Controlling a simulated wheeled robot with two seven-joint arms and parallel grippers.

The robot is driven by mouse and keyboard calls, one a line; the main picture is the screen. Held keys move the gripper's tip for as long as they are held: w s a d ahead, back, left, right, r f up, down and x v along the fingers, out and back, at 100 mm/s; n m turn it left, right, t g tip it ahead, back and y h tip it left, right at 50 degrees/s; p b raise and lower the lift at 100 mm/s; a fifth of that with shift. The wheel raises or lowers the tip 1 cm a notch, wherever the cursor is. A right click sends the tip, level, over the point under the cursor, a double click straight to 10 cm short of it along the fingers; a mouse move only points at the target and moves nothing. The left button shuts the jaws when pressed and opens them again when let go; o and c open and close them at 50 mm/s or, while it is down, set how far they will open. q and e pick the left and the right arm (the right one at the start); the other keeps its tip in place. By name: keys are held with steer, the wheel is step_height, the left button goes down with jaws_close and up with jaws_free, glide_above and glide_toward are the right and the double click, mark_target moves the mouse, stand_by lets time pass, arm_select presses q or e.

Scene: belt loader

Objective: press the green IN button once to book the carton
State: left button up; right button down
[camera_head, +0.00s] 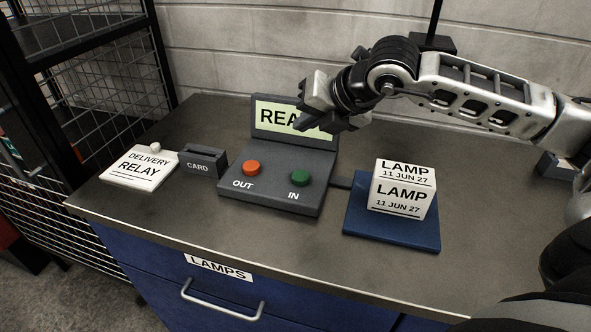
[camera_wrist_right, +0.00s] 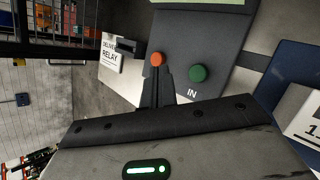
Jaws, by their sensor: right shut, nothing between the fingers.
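The green IN button (camera_head: 300,177) sits at the front right of the dark console (camera_head: 262,205), right of the orange OUT button (camera_head: 251,168). It also shows in the right wrist view (camera_wrist_right: 199,73). The console screen (camera_head: 275,112) is lit pale green; my gripper hides the end of its word, leaving "REA". A white carton (camera_head: 402,198) marked LAMP, 11 JUN 27, sits on the blue plate (camera_head: 365,228). My right gripper (camera_head: 322,122) is shut and empty, above the console by the screen. In the wrist view its fingers point towards the orange button, apart from the green one.
A blue drawer (camera_head: 195,285) labelled LAMPS is below the counter (camera_head: 300,248). A mesh rack (camera_head: 105,78) stands at the left. The counter's front strip is clear.

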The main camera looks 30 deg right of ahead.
arm_select(q)
steer(key=shift+s, duration=0.15)
steer(key=shift+f, duration=0.1)
arm_select(e)
steer(key=b, duration=0.3)
glide_above(305, 178)
step_height(305, 178, down, 8)
steer(key=shift+r, duration=0.25)
steer(key=shift+f+b, duration=0.6)
steer(key=shift+b, duration=0.35)
steer(key=shift+f, duration=0.1)
arm_select(q)
steer(key=shift+w+d+f+t+h, duration=0.3)
steer(key=shift+w+d+f, duration=0.2)
steer(key=shift+f, duration=0.2)
steer(key=shift+s+a+f, duration=0.1)
steer(key=shift+f, duration=0.05)
